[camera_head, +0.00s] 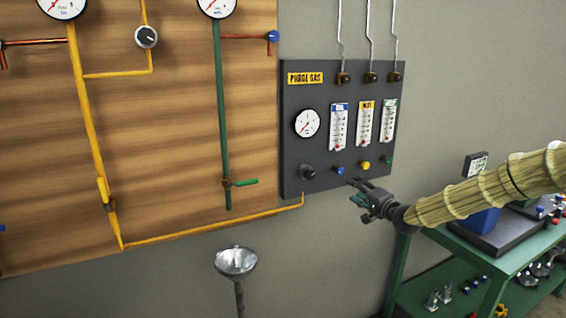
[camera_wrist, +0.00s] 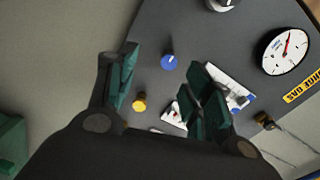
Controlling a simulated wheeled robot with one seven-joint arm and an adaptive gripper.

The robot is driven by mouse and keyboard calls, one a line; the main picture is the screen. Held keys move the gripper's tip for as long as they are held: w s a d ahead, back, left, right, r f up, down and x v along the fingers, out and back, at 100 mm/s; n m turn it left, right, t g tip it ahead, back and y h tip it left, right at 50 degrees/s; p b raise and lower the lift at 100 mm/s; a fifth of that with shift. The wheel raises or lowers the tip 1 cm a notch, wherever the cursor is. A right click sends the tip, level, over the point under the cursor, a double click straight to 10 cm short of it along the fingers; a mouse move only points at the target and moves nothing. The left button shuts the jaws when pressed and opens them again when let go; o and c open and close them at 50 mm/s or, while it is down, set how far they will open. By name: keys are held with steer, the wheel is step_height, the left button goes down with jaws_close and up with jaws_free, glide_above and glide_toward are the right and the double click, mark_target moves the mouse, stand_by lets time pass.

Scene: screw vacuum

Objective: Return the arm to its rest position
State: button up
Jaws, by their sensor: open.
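My gripper (camera_head: 362,192) is open and empty at the end of my sleeved arm, in front of the lower edge of the dark purge gas panel (camera_head: 318,92). In the wrist view, its two dark green fingers are spread apart (camera_wrist: 165,82). The panel's blue knob (camera_wrist: 169,62) and yellow knob (camera_wrist: 139,102) show between and beyond the fingers, and nothing is held. The fingers look apart from the knobs. Part of a white flowmeter is hidden behind the right finger.
A green cart (camera_head: 425,252) with equipment stands at right, below my arm. A wooden pipe board (camera_head: 160,150) with yellow and green pipes fills the left. A metal bowl on a stand (camera_head: 236,262) is at lower middle. Bare grey wall (camera_head: 480,80) lies right of the panel.

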steer(key=s+a+f+n+g+h, duration=0.1)
steer(key=s+a+f+n+g, duration=0.3)
steer(key=s+f, duration=0.65)
steer(key=s+a+f+m+g, duration=0.1)
steer(key=s+a+f+g, duration=0.1)
steer(key=s+a+f, duration=0.8)
steer(key=s+a+f+n+g+h, duration=0.1)
steer(key=s+f+n+g, duration=0.15)
steer(key=s+f, duration=0.85)
steer(key=s+f+n+g+h, duration=0.15)
steer(key=s+f+g, duration=0.25)
steer(key=s+f, duration=0.85)
steer(key=s+d+n+g+h, duration=0.1)
steer(key=s+g, duration=0.1)
steer(key=s, duration=0.9)
steer(key=s+d+f+n+g+h, duration=0.1)
steer(key=s+d+n+g, duration=0.1)
steer(key=s, duration=0.9)
steer(key=shift+s+d+n, duration=0.15)
steer(key=shift+s+n, duration=0.15)
steer(key=shift+h, duration=0.25)
